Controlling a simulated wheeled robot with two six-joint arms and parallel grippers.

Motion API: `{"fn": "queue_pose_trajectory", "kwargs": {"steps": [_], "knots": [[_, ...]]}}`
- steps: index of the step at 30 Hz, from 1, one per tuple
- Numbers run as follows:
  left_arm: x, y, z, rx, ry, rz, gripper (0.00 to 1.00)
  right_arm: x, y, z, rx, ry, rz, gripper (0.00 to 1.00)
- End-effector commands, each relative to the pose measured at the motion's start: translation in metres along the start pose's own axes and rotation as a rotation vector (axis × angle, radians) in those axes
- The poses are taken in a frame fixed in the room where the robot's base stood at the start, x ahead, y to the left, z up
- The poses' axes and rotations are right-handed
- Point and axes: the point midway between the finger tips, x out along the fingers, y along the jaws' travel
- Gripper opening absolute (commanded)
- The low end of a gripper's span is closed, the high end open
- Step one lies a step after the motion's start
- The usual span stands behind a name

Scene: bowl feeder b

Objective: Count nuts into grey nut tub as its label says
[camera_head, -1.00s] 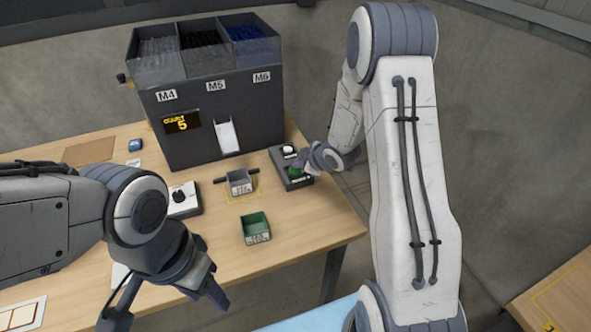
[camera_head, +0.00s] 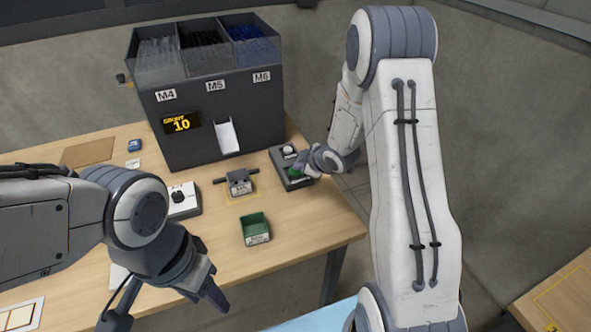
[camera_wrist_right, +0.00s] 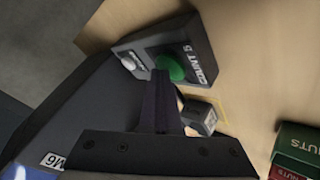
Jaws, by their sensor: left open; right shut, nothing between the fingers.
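The grey nut tub (camera_head: 239,188) stands on the table below the white chute (camera_head: 227,137), with dark pieces showing inside; its label is too small to read. The display (camera_head: 181,123) on the feeder reads COUNT 10. My right gripper (camera_head: 299,168) is shut and empty at the green button (camera_wrist_right: 171,68) of a control box marked COUNT 5. Its fingertips overlap the button in the right wrist view; I cannot tell whether they press it. My left gripper (camera_head: 170,305) is open and empty above the table's front, left of the green tub (camera_head: 256,229).
The dark feeder (camera_head: 221,105) has hoppers marked M4, M5 and M6. A box with a black knob (camera_head: 181,196) stands left of the grey tub. A white button (camera_wrist_right: 130,62) sits beside the green one. The table (camera_head: 205,230) is clear around the green tub.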

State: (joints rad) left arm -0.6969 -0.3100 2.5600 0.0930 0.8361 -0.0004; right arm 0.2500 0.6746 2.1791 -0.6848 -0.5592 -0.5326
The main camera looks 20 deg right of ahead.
Motion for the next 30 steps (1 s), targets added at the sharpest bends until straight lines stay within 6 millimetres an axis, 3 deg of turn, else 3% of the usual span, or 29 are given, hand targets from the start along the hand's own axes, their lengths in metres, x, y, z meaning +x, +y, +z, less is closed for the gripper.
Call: {"fn": "queue_pose_trajectory", "kwargs": {"steps": [9,20,30], "knots": [[-0.014,0.001,-0.001,0.0,0.0,0.0,0.5,-0.012,0.008,-0.008,0.0,-0.002,-0.002,0.0],[-0.014,0.001,-0.001,0.0,0.0,0.0,0.5,-0.012,0.008,-0.008,0.0,-0.001,-0.001,0.0],[-0.04,0.003,-0.002,0.0,0.0,0.0,0.5,-0.033,0.024,-0.024,0.0,0.0,0.0,0.0]]}}
